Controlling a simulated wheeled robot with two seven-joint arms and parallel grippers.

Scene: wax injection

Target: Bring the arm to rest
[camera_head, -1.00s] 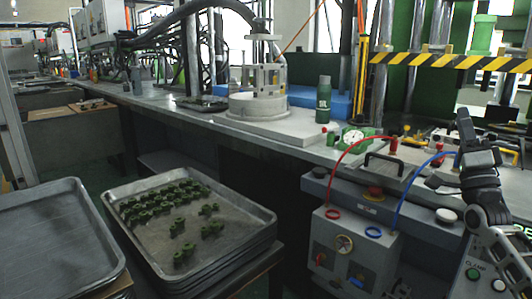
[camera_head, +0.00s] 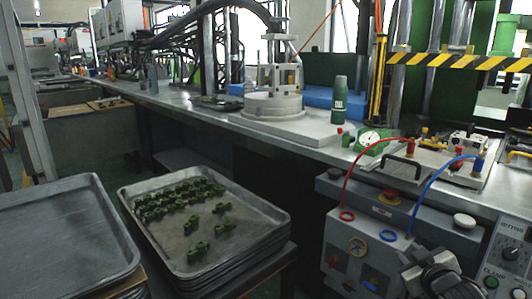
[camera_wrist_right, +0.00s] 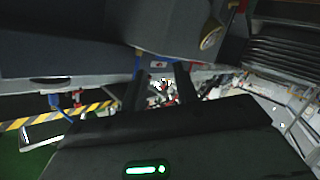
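My right arm shows at the lower right of the head view, in front of the grey control box. Its dark end (camera_head: 432,272) is low, near the bottom edge. In the right wrist view my right gripper (camera_wrist_right: 162,82) has its two dark fingers apart, with nothing seen between them. My left gripper is not in the head view.
A metal tray (camera_head: 277,210) with several green wax parts (camera_head: 180,198) stands left of centre, beside an empty tray (camera_head: 60,235). The control box (camera_head: 365,250) with red and blue hoses is close to my right arm. A green bottle (camera_head: 339,100) stands on the bench (camera_head: 300,137).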

